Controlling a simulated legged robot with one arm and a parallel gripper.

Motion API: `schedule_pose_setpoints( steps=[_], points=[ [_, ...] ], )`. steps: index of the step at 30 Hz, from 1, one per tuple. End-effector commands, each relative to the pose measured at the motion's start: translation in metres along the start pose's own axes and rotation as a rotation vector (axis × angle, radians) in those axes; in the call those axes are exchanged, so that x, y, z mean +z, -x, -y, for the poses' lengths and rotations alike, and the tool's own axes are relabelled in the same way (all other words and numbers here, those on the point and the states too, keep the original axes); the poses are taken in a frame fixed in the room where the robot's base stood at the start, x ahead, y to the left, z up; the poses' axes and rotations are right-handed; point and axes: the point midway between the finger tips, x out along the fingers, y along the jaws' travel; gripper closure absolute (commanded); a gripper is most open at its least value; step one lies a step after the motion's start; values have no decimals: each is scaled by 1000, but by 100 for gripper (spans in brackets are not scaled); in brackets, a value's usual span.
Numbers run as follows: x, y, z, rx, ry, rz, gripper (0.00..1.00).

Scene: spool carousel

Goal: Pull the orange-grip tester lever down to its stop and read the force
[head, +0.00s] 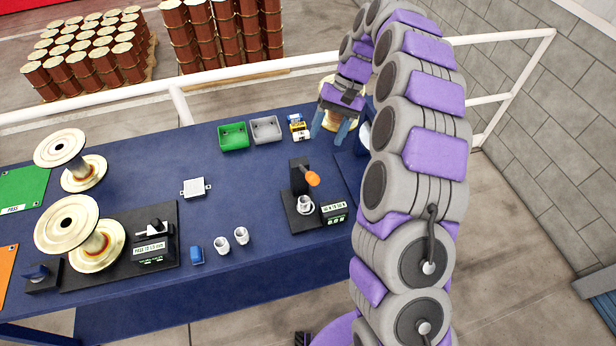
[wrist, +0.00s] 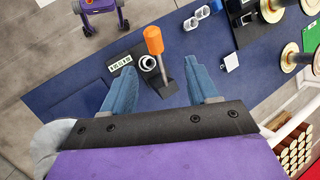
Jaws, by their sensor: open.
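The tester (head: 299,175) is a small black stand on the blue table, with an orange grip (head: 313,179) on its lever. A white ring-shaped piece (head: 305,205) sits on its base, and a small readout (head: 334,212) is at its front right; its figures are too small to read. My gripper (head: 330,132) is open and empty, above the table behind the tester in the head view. In the wrist view the orange grip (wrist: 153,40) points up the picture, beyond and between my open fingertips (wrist: 159,69), apart from both. The lever looks raised.
A green bin (head: 233,137), a grey bin (head: 265,130) and small boxes (head: 298,127) stand behind the tester. Large spools (head: 66,224) stand further left. A white rail (head: 240,72) runs behind the table.

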Motion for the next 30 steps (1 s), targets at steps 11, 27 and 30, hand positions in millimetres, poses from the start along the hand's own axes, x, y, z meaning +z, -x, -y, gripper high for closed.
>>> schedule_pose_setpoints(
  steps=[11, 27, 30],
  points=[
    [0, -56, 2, 1, -2, 2, 41],
    [1, -138, -2, -2, -1, 4, 41],
    [1, -143, -4, -3, -1, 1, 41]
  ],
)
